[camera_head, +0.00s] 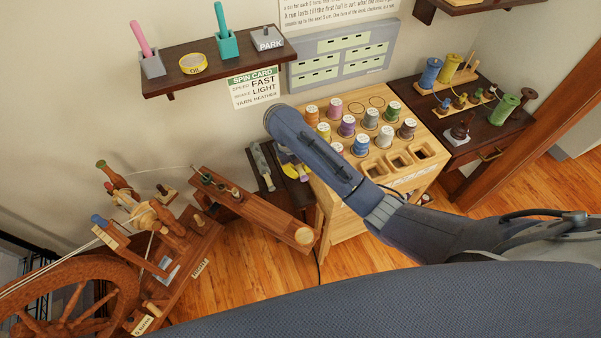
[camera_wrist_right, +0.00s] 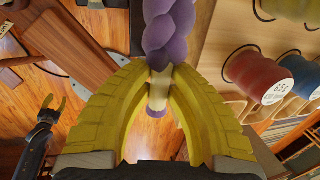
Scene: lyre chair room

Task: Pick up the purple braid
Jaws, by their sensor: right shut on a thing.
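The purple braid (camera_wrist_right: 168,30) shows close up in the right wrist view, a thick plaited length with a pale band (camera_wrist_right: 160,80) below it and a small purple end under the band. My right gripper (camera_wrist_right: 160,85) has its yellow fingers on either side of the pale band and is shut on the braid. In the head view my right gripper (camera_head: 289,164) is partly hidden behind my forearm, beside the spool stand; the braid is hard to make out there.
A wooden spool stand (camera_head: 339,224) with several thread spools is just right of my right gripper. A spinning wheel (camera_head: 70,285) and its wooden frame stand at left. A dark wall shelf (camera_head: 204,75) is above. A dark side table (camera_head: 470,152) with spools stands at right.

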